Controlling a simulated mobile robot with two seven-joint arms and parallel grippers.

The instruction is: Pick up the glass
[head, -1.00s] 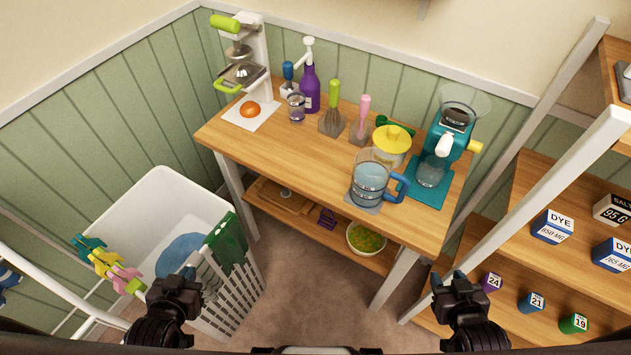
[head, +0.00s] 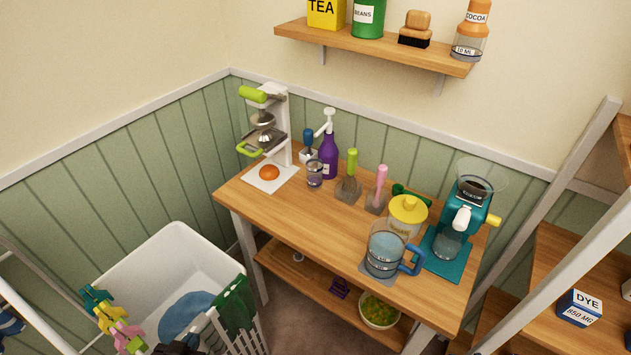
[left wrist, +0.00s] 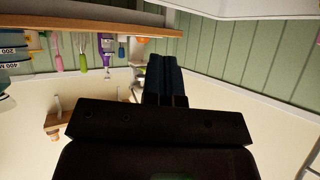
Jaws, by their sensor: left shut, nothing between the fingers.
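The glass (head: 314,173) is a small clear tumbler standing upright on the wooden table (head: 262,212), near its left back part. It stands between the juicer's white base and the purple pump bottle (head: 328,156). I cannot make out the glass in the left wrist view. My left gripper (left wrist: 165,66) is shut and empty in the left wrist view. In the head view only a dark bit of it (head: 178,348) shows at the bottom edge, over the laundry basket, well below and apart from the glass. My right gripper is not in view.
The juicer (head: 265,130) with an orange stands left of the glass. A whisk (head: 350,178), a pink-handled tool (head: 379,190), a blue-handled measuring jug (head: 385,253) and a teal grinder (head: 465,215) stand to the right. A white basket (head: 175,250) is at lower left. A shelf (head: 380,46) hangs above.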

